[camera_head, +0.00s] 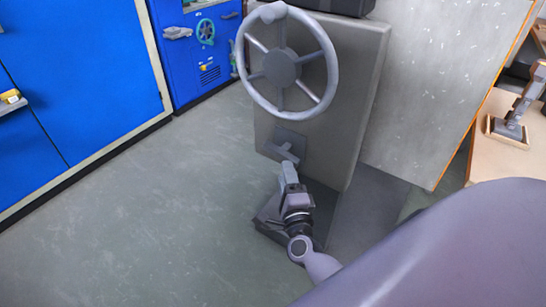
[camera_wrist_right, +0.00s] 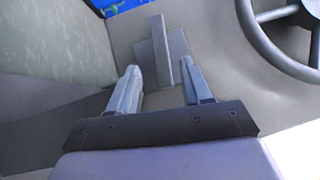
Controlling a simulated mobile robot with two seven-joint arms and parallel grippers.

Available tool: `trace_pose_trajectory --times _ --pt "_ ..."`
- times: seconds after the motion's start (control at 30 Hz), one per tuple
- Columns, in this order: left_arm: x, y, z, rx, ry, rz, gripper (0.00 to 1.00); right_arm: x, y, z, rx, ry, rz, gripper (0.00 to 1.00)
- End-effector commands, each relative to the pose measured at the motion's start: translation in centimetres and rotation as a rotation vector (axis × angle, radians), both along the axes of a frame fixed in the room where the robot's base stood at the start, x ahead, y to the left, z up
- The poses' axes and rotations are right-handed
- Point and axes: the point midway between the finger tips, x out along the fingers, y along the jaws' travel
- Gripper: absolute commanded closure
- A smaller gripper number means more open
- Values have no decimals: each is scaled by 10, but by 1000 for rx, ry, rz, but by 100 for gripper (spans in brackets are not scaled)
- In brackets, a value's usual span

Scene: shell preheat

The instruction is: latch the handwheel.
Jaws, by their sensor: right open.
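The grey handwheel (camera_head: 283,68), with several spokes and a knob on its rim, is mounted on the face of a grey pedestal (camera_head: 350,100). Below it, a small grey latch lever (camera_head: 284,150) stands out from a square plate. In the right wrist view the lever (camera_wrist_right: 160,50) rises from its plate, and the wheel (camera_wrist_right: 262,30) is at the upper right. My right gripper (camera_head: 289,172) is just below the lever. In the right wrist view its open fingers (camera_wrist_right: 159,72) are on either side of the lever's near end, with gaps. My left gripper is out of view.
A blue cabinet (camera_head: 85,80) stands at the left, and a blue panel with a small green wheel (camera_head: 205,31) is behind. A wooden table (camera_head: 500,160) with a grey device is at the right. The floor (camera_head: 140,220) left of the pedestal is clear.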

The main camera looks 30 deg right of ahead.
Motion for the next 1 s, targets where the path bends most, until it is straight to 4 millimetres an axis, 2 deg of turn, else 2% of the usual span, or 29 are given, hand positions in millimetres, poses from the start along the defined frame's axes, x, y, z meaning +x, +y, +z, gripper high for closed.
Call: trace_pose_trajectory --times 0.43,0.6,0.87,0.9,0.97,1.0 --pt "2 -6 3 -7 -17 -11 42 52 -22 6 -4 0 2 51" --pt "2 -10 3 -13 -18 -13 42 60 -26 8 -4 2 2 51" --pt "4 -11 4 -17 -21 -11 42 61 -26 8 -4 2 3 51" --pt "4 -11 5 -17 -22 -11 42 61 -26 8 -4 2 3 58" --pt "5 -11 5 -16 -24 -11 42 61 -26 8 -4 2 3 77" --pt "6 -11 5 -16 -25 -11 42 61 -26 8 -4 2 3 90"
